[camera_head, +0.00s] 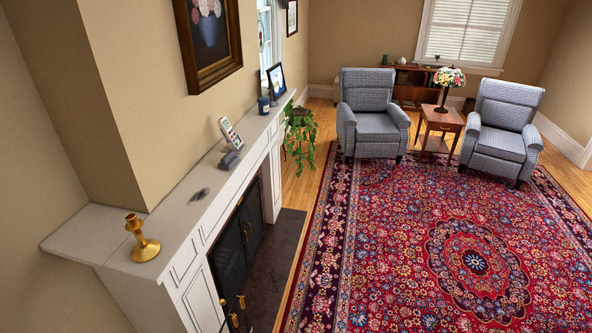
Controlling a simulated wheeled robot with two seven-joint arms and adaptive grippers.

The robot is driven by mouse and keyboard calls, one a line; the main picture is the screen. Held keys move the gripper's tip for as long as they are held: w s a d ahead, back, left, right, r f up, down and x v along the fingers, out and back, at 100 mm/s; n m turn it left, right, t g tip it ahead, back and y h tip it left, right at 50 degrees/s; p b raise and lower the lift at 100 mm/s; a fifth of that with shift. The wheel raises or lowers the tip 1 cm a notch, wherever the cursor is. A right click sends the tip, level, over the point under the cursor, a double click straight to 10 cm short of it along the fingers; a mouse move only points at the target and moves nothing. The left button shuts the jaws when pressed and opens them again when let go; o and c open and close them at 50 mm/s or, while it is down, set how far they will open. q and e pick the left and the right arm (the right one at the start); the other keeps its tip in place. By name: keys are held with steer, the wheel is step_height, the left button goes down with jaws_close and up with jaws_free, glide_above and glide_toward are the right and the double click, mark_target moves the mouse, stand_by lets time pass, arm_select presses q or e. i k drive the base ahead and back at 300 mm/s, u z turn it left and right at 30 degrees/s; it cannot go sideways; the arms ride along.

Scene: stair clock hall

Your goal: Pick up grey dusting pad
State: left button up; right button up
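A small grey block-shaped thing, which looks like the grey dusting pad (230,160), lies on the white mantel shelf (180,222) above the fireplace, left of the middle of the head view. A dark smudge (200,194) marks the shelf on the near side of it. Neither of my grippers shows in the head view, so their state and their distance from the pad cannot be seen.
A brass candlestick (142,242) stands near the shelf's near end. A tilted white panel (230,132), a blue cup-like thing (263,105) and a photo frame (276,80) stand beyond the pad. The red rug (400,240) is clear; grey armchairs (371,110) stand far back.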

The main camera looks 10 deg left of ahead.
mark_target(228, 160)
steer(key=z, duration=0.25)
steer(key=k, duration=0.5)
steer(key=z, duration=1)
steer(key=i, duration=1.55)
steer(key=u, duration=1.05)
steer(key=i, duration=0.85)
steer(key=u, duration=1)
